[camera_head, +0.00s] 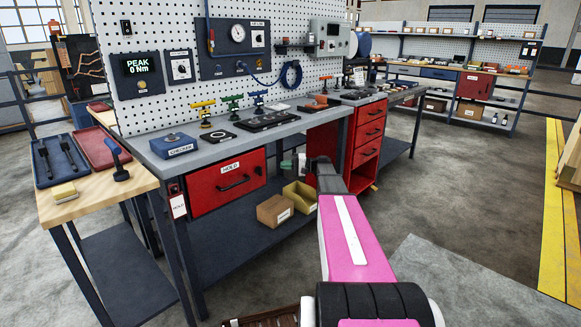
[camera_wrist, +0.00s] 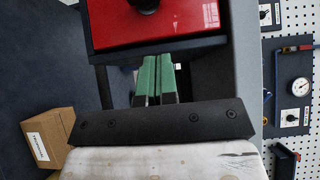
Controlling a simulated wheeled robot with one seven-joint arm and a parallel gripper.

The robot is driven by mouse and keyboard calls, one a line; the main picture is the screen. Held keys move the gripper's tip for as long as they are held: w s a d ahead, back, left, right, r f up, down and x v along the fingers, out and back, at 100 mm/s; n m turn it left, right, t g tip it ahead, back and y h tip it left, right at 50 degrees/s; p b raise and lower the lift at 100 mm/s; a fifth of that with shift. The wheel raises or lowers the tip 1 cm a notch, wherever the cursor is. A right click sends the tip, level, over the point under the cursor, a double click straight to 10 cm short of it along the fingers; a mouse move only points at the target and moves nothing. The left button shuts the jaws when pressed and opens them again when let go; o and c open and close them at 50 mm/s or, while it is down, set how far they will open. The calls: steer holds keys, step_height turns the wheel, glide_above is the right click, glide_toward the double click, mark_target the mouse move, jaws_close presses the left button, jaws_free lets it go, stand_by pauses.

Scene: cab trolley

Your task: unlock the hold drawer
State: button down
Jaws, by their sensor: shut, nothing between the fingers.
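The hold drawer (camera_head: 228,182) is a red drawer with a white HOLD label and a dark handle, under the left part of the bench. It looks closed. On the bench frame left of it is a small dark fitting (camera_head: 173,188) with a white tag (camera_head: 178,206) below; whether it is the lock is too small to tell. My gripper (camera_wrist: 158,62) shows green fingers shut together, empty, in the wrist view. A red drawer front (camera_wrist: 160,22) with a dark handle, apparently the hold drawer, lies beyond the fingertips. In the head view my arm reaches to the right of that drawer.
A red drawer cabinet (camera_head: 368,140) stands right of my arm. The bench top (camera_head: 190,150) carries a blue checker box (camera_head: 173,146) and several tools. Floor in front is clear.

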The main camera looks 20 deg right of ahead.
mark_target(260, 171)
steer(key=x, duration=0.5)
steer(key=shift+s+a, duration=0.5)
steer(key=shift+a, duration=0.35)
steer(key=shift+s+a, duration=0.55)
steer(key=shift+a, duration=0.3)
